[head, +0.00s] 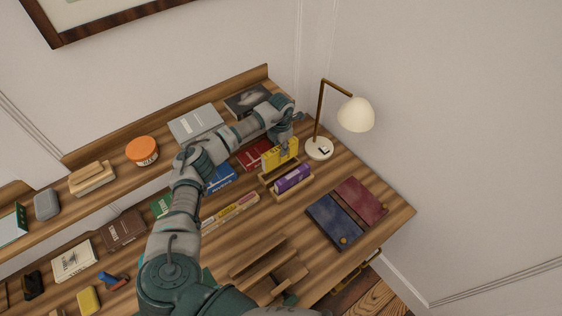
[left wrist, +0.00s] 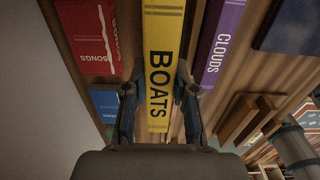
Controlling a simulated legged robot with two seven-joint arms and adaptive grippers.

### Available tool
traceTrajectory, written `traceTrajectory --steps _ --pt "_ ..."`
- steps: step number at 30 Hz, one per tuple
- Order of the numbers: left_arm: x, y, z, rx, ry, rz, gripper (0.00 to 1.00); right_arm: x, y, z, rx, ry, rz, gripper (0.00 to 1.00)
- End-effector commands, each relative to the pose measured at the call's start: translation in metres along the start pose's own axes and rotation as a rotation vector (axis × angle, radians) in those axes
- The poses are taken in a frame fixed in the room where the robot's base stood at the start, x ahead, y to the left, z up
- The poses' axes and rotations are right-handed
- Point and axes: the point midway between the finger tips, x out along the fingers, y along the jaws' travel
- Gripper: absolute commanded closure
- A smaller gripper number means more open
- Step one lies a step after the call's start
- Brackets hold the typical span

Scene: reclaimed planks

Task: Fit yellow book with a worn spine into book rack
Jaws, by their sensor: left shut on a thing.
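The yellow book (head: 281,153), marked BOATS, is upright at the rear part of the wooden book rack (head: 267,180). My left gripper (head: 284,141) is shut on its upper edge. In the left wrist view the yellow book (left wrist: 162,65) lies between the two fingers (left wrist: 160,100). A purple book (head: 292,178), marked CLOUDS, stands in the front part of the rack, beside the yellow one. I cannot tell whether the yellow book's lower edge is inside the slot or just above it. My right gripper is not in view.
A red book (head: 254,155) and a blue book (head: 221,179) lie left of the rack. A white lamp (head: 355,114) stands close behind right. Dark blue and red books (head: 350,213) lie at the right. A wooden stand (head: 268,262) is at the front.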

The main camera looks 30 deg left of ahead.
Motion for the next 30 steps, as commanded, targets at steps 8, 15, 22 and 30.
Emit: traceTrajectory --steps 8,15,22,30 --pt "0.040 -0.001 0.001 0.000 -0.002 -0.001 1.00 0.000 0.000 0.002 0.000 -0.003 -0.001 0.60" --pt "0.071 -0.004 0.001 0.002 0.004 -0.001 1.00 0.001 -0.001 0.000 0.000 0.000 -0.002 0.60" --pt "0.085 -0.004 0.000 0.005 0.007 -0.005 1.00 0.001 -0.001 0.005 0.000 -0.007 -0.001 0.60" --pt "0.081 -0.003 -0.001 0.003 0.001 -0.002 0.48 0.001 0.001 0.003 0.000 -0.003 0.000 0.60"
